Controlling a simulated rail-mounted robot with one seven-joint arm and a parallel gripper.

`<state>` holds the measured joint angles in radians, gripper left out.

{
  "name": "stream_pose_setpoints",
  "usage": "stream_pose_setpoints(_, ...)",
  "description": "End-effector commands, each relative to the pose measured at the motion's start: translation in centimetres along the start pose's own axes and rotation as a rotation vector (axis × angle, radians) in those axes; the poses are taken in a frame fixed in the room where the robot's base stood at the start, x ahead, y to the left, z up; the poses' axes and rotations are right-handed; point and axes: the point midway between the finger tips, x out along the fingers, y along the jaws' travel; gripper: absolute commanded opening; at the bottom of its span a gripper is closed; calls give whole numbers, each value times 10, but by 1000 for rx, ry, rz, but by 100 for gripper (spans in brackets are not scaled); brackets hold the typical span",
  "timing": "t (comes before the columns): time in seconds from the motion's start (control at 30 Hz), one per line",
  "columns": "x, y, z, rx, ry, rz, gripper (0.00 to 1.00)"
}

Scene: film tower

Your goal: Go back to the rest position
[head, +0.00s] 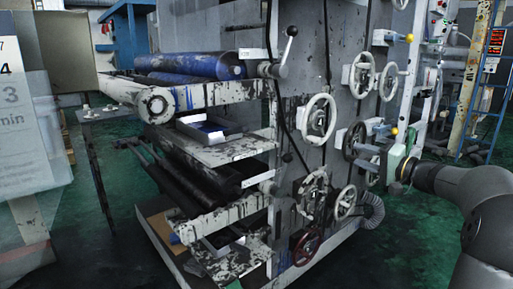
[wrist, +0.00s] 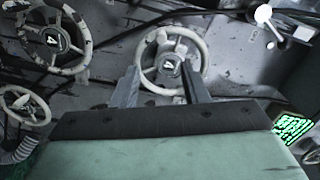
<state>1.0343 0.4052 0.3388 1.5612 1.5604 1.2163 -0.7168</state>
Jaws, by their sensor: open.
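My gripper (head: 388,160) is at the right of the head view, in front of the machine's side panel with its handwheels. In the wrist view my gripper (wrist: 160,82) is open, with its two grey fingers apart and nothing held between them. My arm reaches in from the right edge of the head view.
The side panel carries several handwheels, including a white one (head: 319,117) and a dark red one (head: 307,246). A crank lever (head: 287,50) stands out at the top. Blue rollers (head: 190,65) and trays lie left. Green floor (head: 400,245) is open at the lower right.

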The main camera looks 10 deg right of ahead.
Motion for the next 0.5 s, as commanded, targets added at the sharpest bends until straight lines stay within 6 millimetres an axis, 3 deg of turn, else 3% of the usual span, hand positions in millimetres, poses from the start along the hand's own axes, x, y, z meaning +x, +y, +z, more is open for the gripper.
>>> stream_pose_setpoints(0.07,12,-15,15,2,-47,32,41)
stream_pose_setpoints(0.17,35,-39,56,14,-162,127,41)
stream_pose_setpoints(0.3,55,-82,150,11,-398,354,41)
stream_pose_setpoints(0.37,51,-98,190,-6,-494,460,41)
stream_pose_setpoints(0.5,18,-135,268,-84,-685,696,41)
